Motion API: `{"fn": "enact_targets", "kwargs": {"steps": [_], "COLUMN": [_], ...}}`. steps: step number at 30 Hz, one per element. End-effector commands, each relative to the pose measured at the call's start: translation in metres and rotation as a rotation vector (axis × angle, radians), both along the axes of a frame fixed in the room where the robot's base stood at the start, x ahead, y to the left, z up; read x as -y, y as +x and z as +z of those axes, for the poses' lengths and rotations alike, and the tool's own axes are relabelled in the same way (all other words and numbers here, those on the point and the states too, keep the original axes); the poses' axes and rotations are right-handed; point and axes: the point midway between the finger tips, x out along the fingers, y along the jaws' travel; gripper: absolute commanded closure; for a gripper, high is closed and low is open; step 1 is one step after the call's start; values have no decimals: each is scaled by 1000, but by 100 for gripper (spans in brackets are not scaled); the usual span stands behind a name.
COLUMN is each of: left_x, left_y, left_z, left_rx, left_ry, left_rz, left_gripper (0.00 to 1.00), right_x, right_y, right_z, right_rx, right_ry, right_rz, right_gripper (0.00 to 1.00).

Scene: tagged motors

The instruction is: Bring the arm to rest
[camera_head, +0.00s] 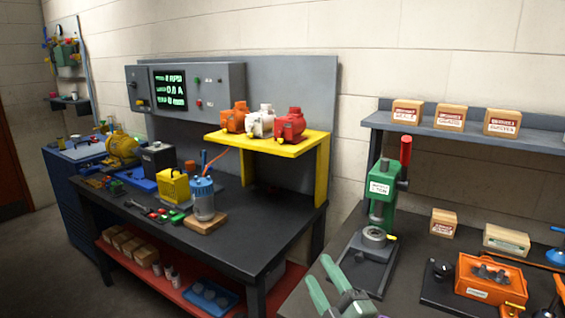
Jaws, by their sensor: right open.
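My right gripper (319,269) is at the bottom edge of the head view, with two green fingers apart and nothing visible between them. It is in front of the green arbor press (382,195), near the gap between the two benches. My left gripper is not in view. An orange motor (234,117), a white motor (260,121) and a red motor (290,125) stand in a row on the yellow shelf (283,149). A yellow motor (122,148) is farther back at the left.
The dark workbench (230,245) holds a grey-blue can-shaped part (203,199) on a wooden block and a yellow box (174,186). The right bench holds an orange fixture (490,278). Small labelled boxes (451,118) sit on the wall shelf. Floor is clear at lower left.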

Motion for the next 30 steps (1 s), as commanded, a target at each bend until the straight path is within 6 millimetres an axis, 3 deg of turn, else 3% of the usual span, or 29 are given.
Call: {"fn": "enact_targets", "kwargs": {"steps": [3, 6, 9, 12, 18, 26, 30], "left_x": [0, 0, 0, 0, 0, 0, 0], "left_y": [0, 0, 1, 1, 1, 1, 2], "left_z": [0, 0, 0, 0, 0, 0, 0], "left_rx": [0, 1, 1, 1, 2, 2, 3], "left_ry": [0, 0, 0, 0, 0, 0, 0], "left_rz": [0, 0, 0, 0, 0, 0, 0], "left_gripper": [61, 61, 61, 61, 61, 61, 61], "right_x": [52, 85, 106, 116, 123, 123, 122], "right_y": [-28, -68, -117, -162, -237, -320, -316], "right_z": [-63, -119, -165, -197, -231, -248, -279], "right_rx": [-312, -571, -799, -978, -1237, -1498, -1521], "right_ry": [231, 380, 486, 553, 630, 680, 674], "right_rz": [-203, -356, -481, -569, -692, -801, -812], "right_gripper": [51, 51, 51, 51, 51, 51, 51]}}
